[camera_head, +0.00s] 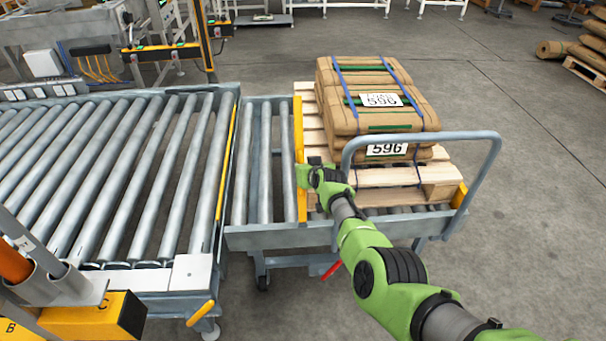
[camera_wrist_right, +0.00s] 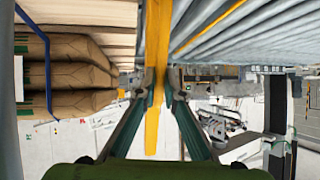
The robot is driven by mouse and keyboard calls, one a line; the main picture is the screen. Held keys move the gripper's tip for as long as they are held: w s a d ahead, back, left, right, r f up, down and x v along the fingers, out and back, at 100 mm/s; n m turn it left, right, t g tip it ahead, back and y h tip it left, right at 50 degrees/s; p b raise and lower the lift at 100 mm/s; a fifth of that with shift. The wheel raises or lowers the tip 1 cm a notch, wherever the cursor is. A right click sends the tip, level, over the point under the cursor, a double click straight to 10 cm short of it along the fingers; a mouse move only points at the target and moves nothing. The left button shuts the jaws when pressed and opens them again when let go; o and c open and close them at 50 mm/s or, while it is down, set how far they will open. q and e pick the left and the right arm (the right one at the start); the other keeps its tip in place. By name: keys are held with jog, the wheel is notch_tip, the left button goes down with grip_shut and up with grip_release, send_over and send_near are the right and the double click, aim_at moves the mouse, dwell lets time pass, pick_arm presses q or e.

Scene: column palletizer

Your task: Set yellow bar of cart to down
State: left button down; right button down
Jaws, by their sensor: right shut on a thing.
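The cart (camera_head: 280,236) is a grey roller frame with a curved push handle (camera_head: 492,165) at its right. Its yellow bar (camera_head: 298,130) runs front to back across the rollers, along the left side of the loaded pallet. My right gripper (camera_head: 303,176) is at the front half of this bar. In the right wrist view, the two fingers (camera_wrist_right: 162,88) are closed on the yellow bar (camera_wrist_right: 158,40), one on each side. From these frames I cannot tell exactly how high the bar stands above the rollers. My left gripper is not in view.
A wooden pallet (camera_head: 400,197) with brown sacks (camera_head: 365,85) labelled 596 sits on the cart, close right of the bar. A fixed roller conveyor (camera_head: 130,135) stands at the left. Bare cart rollers (camera_head: 265,180) lie left of the bar. Open floor (camera_head: 540,260) lies right.

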jog(key=shift+w+g, duration=0.3)
dwell(0.4)
jog(key=c, duration=2.1)
grip_release()
jog(key=shift+f, duration=0.1)
jog(key=shift+c, duration=0.2)
notch_tip(320, 180, up, 10)
